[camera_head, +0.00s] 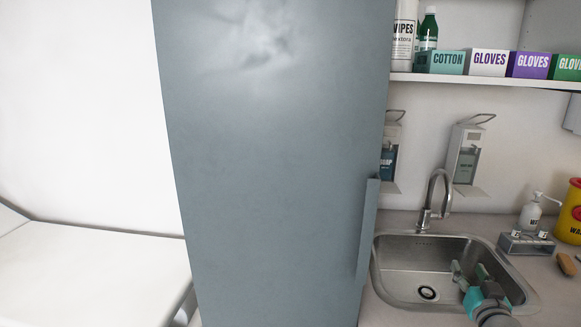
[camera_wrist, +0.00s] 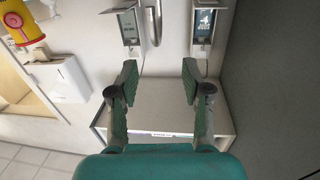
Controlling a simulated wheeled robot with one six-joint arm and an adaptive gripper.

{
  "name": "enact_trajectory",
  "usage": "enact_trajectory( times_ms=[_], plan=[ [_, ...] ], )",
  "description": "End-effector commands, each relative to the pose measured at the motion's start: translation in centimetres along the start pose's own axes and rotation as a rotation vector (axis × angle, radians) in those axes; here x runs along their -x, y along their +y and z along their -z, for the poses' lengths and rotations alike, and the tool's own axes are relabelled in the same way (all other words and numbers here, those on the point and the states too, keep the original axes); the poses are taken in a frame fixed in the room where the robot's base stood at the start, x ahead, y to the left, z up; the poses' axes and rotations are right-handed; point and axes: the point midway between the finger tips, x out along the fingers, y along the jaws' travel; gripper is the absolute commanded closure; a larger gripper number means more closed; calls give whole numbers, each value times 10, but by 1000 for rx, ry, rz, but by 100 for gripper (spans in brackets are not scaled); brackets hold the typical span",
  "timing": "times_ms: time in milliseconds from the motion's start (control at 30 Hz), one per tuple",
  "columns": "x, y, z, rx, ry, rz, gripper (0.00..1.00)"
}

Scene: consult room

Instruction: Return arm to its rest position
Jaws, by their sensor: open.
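My gripper (camera_head: 469,269) shows at the lower right of the head view, above or in front of the steel sink (camera_head: 398,283); its exact height over the basin is hard to tell. Its teal body and green fingers are visible. In the wrist view the gripper (camera_wrist: 160,70) has its two fingers spread wide apart. Nothing is between them. Most of my arm is out of view.
A tall grey-blue door or cabinet (camera_head: 270,170) with a vertical handle (camera_head: 367,230) stands left of the sink. A shelf (camera_head: 480,81) holds glove boxes above.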

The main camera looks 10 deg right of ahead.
Motion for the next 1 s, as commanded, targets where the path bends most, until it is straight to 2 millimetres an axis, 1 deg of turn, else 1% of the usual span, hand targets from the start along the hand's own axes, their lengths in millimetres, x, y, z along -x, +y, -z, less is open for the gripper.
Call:
enact_trajectory(
  times_ms=[33, 233, 367, 500, 567, 700, 767, 800, 867, 1000],
  plan=[
    [4, -4, -8, -2, -6, 4, 51],
    [25, -22, -42, -9, -24, 17, 51],
    [48, -39, -73, -15, -40, 31, 51],
    [86, -61, -113, -17, -64, 52, 51],
    [104, -70, -128, -18, -73, 62, 51],
    [148, -88, -160, -17, -96, 85, 51],
    [167, -95, -172, -15, -106, 96, 51],
    [181, -99, -180, -14, -112, 104, 51],
    [201, -104, -189, -11, -121, 115, 51],
    [249, -115, -208, -2, -142, 143, 51]
  ],
)
